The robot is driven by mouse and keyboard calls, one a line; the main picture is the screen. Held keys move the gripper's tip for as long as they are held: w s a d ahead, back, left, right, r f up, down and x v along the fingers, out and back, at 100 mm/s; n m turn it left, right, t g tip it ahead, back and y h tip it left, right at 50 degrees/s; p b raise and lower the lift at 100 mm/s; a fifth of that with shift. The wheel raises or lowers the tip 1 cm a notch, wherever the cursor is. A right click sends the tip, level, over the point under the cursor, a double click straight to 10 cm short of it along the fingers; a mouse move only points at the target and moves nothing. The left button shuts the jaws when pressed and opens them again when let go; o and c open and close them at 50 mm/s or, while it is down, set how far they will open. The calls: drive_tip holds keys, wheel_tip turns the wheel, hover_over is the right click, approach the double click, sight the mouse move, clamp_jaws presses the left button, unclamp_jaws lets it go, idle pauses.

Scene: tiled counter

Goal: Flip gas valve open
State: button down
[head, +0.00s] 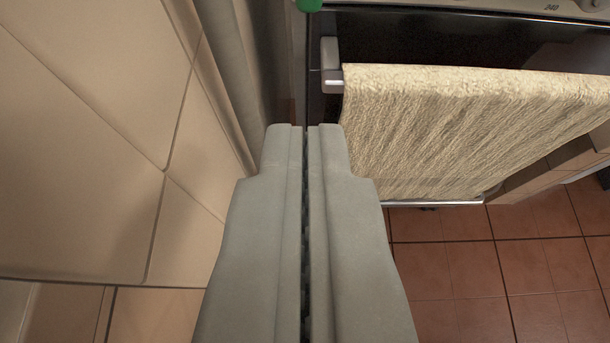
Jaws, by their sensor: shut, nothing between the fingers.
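My gripper (306,130) fills the lower middle of the head view. Its two grey fingers lie side by side, shut, with nothing between them. A small green part (309,4) shows at the top edge, straight above the fingertips and apart from them in the picture. Most of it is cut off by the frame, so I cannot tell whether it is the gas valve's handle or how it is turned. No other part that could be the valve is in view.
A beige towel (470,125) hangs over the dark oven front's handle (332,65) at right. Cream tiles (90,150) stand close at left, with a grey, curtain-like surface (232,70) beside them. Terracotta floor (490,265) lies below right. A dark narrow gap shows above the fingertips.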

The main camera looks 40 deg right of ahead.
drive_tip(key=s+a+f, duration=0.2)
drive_tip(key=s+a, duration=0.2)
drive_tip(key=s, duration=0.2)
drive_tip(key=shift+a, duration=0.15)
idle(0.4)
drive_tip(key=s+d+r+n+t+y, duration=0.2)
drive_tip(key=s+r+n+t+y, duration=0.1)
drive_tip(key=s+r, duration=0.8)
drive_tip(key=s+d+r+n+t+y, duration=0.3)
drive_tip(key=s+r+n+t+y, duration=0.1)
drive_tip(key=s+r, duration=0.7)
drive_tip(key=shift+d, duration=0.15)
